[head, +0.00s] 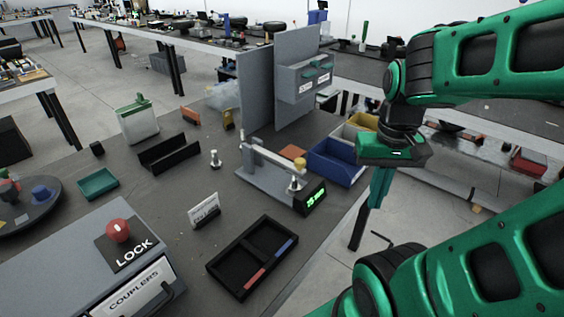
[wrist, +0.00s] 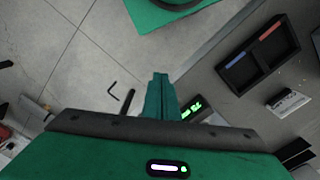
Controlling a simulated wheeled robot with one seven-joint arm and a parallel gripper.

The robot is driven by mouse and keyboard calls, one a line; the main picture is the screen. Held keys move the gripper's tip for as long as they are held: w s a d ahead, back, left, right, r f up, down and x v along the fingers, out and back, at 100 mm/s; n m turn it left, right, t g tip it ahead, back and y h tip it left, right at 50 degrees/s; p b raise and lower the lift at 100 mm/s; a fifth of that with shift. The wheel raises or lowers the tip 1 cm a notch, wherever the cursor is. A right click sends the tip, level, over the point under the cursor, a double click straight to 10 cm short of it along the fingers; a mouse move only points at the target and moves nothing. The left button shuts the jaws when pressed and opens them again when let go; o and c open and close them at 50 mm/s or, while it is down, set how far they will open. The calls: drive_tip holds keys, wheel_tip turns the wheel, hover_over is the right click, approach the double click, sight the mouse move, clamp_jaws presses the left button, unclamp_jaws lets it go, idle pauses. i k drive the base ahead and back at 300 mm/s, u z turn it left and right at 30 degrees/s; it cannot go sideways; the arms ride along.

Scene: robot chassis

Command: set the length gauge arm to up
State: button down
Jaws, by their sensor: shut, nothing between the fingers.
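The length gauge (head: 262,187) stands on the grey table in the head view, with a grey base plate and a black box with a green lit display (head: 315,198). Its pale arm (head: 274,155) runs from a post at the left to a yellow knob (head: 300,165) at the right, lying nearly level. My gripper (head: 376,204) points down to the right of the gauge, past the table edge, apart from it. Its green fingers are together and empty. In the wrist view the fingertips (wrist: 160,76) are shut beside the display (wrist: 190,108); the gauge's arm is hidden there.
Blue (head: 337,163) and yellow bins stand behind the gauge, between it and my gripper's side. A grey upright panel (head: 262,85) rises behind. A black two-part tray (head: 228,282) and a small sign (head: 204,210) stand in front. Open floor lies beyond the table's right edge.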

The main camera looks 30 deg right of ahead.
sight(296, 168)
drive_tip(key=z, duration=0.25)
drive_tip(key=k, duration=1.35)
drive_tip(key=u, duration=0.35)
drive_tip(key=i, duration=1)
drive_tip(key=z, duration=0.05)
